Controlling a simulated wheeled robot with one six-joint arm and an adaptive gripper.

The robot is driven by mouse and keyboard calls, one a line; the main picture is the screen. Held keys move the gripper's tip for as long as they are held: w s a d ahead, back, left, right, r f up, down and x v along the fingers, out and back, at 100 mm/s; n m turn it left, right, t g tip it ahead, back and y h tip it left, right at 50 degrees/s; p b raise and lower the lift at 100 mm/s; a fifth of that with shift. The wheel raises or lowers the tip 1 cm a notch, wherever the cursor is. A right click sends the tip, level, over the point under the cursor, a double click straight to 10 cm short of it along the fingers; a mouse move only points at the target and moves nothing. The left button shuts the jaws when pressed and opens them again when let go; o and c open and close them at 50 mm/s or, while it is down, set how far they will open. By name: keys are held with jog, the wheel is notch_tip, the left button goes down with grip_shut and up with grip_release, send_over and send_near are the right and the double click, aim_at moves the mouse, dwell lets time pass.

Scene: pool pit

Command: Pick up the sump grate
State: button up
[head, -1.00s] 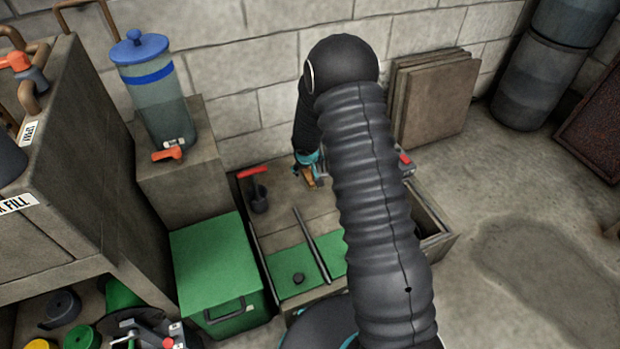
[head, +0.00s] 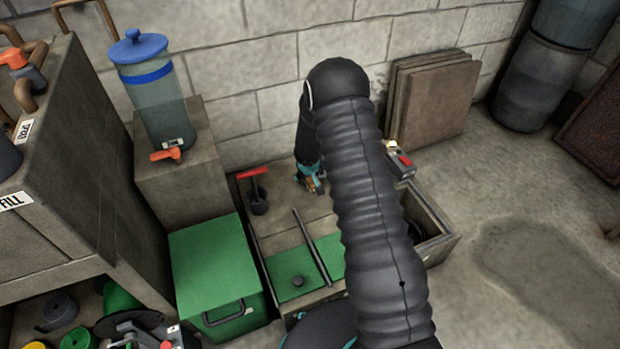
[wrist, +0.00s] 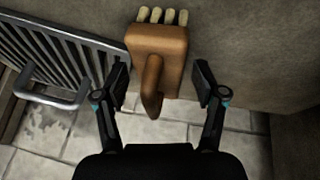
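The sump grate (wrist: 88,56) is a grey barred metal panel, tilted in the left of the wrist view, with a loop handle (wrist: 45,95) on its lower left. I cannot make it out in the head view, where my arm covers much of the area. My gripper (wrist: 163,82) is open, its fingers apart. A brown brush (wrist: 157,50) with pale bristles shows between and beyond the fingers; I see no finger touching it. The grate lies left of my gripper, its right part close to the left finger. In the head view my gripper (head: 313,184) is low behind my arm.
A green box (head: 215,265) and a plunger with a red handle (head: 255,190) stand left of my arm. A grey device with a red button (head: 401,160) sits right of it. Boards (head: 435,100) lean on the wall. The right floor is mostly open.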

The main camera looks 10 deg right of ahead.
jog(key=c, duration=1)
jog(key=shift+c, duration=0.2)
jog(key=shift+r+p, duration=0.35)
jog(key=shift+r, duration=0.25)
jog(key=r, duration=0.1)
jog(key=r+p, duration=0.2)
jog(key=shift+d+r, duration=0.3)
jog(key=shift+r, duration=0.05)
jog(key=s+d+r+p, duration=0.1)
jog(key=d+r, duration=0.1)
jog(key=d, duration=0.1)
jog(key=s+d+r, duration=0.1)
jog(key=d+r, duration=0.1)
jog(key=d, duration=0.2)
jog(key=s+d+r+p, duration=0.1)
jog(key=s+d+r, duration=0.1)
jog(key=d, duration=0.1)
jog(key=shift+d+r+p, duration=0.15)
jog(key=shift+p, duration=0.2)
